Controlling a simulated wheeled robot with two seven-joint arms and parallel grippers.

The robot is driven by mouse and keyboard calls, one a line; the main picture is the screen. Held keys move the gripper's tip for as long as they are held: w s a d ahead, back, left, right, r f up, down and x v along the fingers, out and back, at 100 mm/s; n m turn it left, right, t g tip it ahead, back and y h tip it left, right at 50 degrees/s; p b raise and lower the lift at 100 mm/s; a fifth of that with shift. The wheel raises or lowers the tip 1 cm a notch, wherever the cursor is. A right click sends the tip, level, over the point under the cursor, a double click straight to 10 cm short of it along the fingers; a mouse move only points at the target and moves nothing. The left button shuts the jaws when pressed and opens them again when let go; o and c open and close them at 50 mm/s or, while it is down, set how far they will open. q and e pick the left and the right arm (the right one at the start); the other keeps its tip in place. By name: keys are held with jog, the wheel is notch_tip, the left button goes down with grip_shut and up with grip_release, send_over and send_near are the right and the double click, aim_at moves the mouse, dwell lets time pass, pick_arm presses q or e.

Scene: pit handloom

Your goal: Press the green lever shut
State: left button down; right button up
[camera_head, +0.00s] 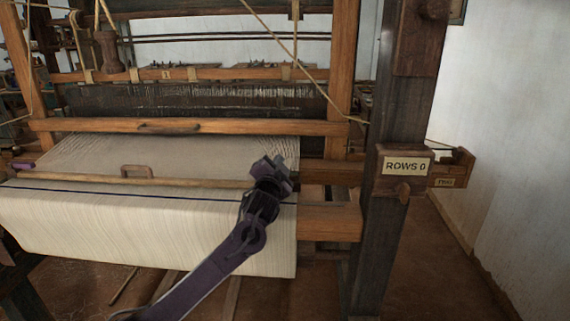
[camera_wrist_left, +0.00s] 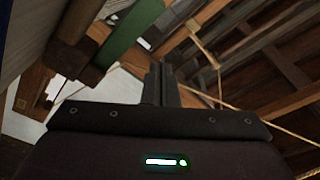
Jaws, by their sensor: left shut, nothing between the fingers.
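A green bar (camera_wrist_left: 128,36), which looks like the green lever, slants across the upper left of the left wrist view, beside a dark brown beam. I cannot make the lever out in the head view. My left gripper (camera_head: 272,166) is over the right end of the loom's front cloth beam. Its fingers are shut and empty in the left wrist view (camera_wrist_left: 160,84). They point up near the green bar, with a gap between them in the picture; I cannot tell the real distance. My right gripper is not in view.
Cream cloth (camera_head: 150,225) hangs over the loom's front. A dark upright post (camera_head: 378,240) with a "ROWS 0" sign (camera_head: 406,167) stands right of my gripper. A small wooden box (camera_head: 452,170) juts out behind it. Cords (camera_head: 285,45) cross above. Floor is bare at the right.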

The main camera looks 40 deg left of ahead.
pick_arm(q)
jog(key=s+d+r+b, duration=0.1)
jog(key=s+d, duration=0.3)
jog(key=s, duration=0.4)
jog(key=shift+d+r+b, duration=0.35)
jog(key=shift+d+r, duration=0.05)
jog(key=shift+r, duration=0.15)
